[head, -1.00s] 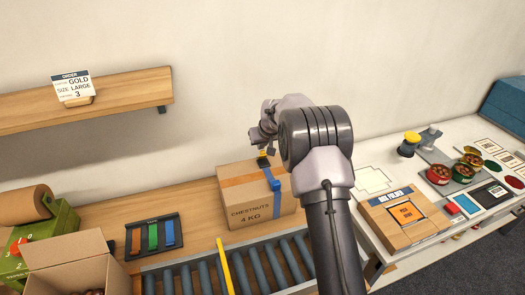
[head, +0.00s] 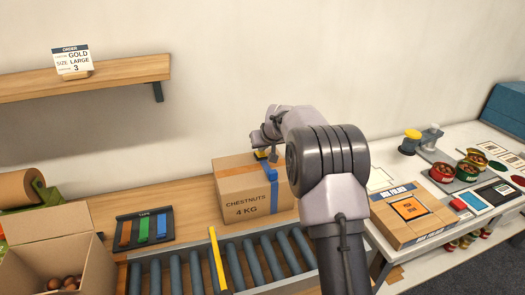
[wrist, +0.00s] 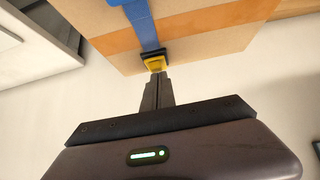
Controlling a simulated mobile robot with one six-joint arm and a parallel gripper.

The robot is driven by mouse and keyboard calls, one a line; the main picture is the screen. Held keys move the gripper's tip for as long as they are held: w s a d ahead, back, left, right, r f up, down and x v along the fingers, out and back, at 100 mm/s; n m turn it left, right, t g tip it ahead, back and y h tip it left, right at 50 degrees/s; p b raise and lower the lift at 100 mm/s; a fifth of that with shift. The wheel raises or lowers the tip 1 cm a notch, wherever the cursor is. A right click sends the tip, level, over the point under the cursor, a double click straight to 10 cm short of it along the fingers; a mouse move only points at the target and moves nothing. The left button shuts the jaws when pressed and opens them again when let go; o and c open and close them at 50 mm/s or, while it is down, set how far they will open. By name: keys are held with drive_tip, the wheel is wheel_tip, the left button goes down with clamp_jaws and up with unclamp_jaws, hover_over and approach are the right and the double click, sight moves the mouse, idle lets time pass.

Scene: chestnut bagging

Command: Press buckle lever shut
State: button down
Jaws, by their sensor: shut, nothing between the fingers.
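The cardboard chestnut box (head: 238,191) stands on the wooden bench behind the rollers. A blue strap (head: 273,176) runs over its top and down its front. The black buckle (wrist: 152,53) sits on the strap, with its yellow lever (wrist: 154,65) beside my fingertips in the wrist view. In the head view the yellow lever (head: 261,155) shows small at the box top. My gripper (wrist: 157,80) is shut and empty, its fingertips at the lever, apparently touching it. Whether the lever lies fully flat cannot be told.
Rollers (head: 178,277) with a yellow bar (head: 217,258) lie in front of the box.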

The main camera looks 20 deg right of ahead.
drive_tip(key=shift+w+r+p, duration=0.2)
drive_tip(key=shift+w+p, duration=0.35)
drive_tip(key=shift+w+f+p, duration=0.15)
drive_tip(key=shift+w+p, duration=0.2)
drive_tip(key=shift+w, duration=0.1)
drive_tip(key=r, duration=0.1)
drive_tip(key=r+p, duration=0.1)
drive_tip(key=r, duration=0.1)
drive_tip(key=r+p, duration=0.1)
drive_tip(key=shift+s+r, duration=0.35)
drive_tip(key=shift+r, duration=0.05)
drive_tip(key=s+r, duration=0.1)
drive_tip(key=s, duration=0.8)
drive_tip(key=shift+r, duration=0.3)
